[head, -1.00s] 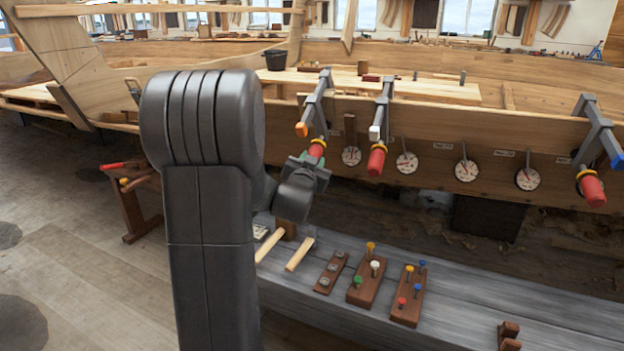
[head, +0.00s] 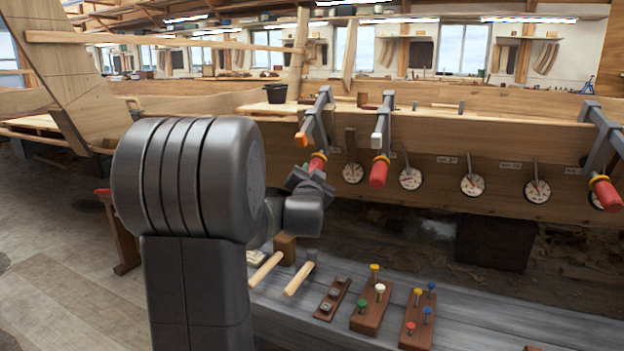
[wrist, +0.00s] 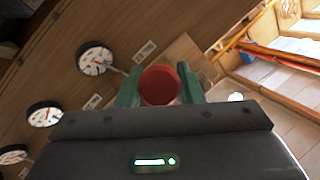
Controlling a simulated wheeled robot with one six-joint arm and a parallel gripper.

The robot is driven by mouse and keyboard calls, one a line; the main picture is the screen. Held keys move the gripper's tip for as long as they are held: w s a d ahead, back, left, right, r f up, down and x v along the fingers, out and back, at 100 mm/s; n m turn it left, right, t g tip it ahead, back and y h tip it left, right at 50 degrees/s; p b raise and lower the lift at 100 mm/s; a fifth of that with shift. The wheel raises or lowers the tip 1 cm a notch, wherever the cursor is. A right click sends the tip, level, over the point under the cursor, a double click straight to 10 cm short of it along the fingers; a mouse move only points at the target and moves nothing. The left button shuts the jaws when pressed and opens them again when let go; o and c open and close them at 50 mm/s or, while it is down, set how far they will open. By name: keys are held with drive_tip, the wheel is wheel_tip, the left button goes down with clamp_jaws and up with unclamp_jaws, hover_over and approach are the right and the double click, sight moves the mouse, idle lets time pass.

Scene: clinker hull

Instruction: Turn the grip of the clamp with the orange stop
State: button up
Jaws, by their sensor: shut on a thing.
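The clamp with the orange stop (head: 301,139) hangs on the plank edge at the left of the row of clamps. Its red grip (head: 318,160) points down toward me, and my gripper (head: 309,178) is at its lower end. In the wrist view the round red end of the grip (wrist: 159,85) sits between the two green fingers of my gripper (wrist: 160,90), which are shut on it. The clamp's frame is hidden in the wrist view. My arm covers part of the left in the head view.
A clamp with a white stop (head: 377,140) and red grip stands close to the right; another clamp (head: 600,150) is at the far right. Dials (head: 411,178) line the plank. The grey bench (head: 470,310) below holds wooden blocks with coloured pegs (head: 372,307) and mallets (head: 298,278).

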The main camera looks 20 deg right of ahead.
drive_tip(key=o, duration=1)
drive_tip(key=p+v, duration=0.2)
drive_tip(key=v, duration=1.2)
drive_tip(key=shift+w+d, duration=0.1)
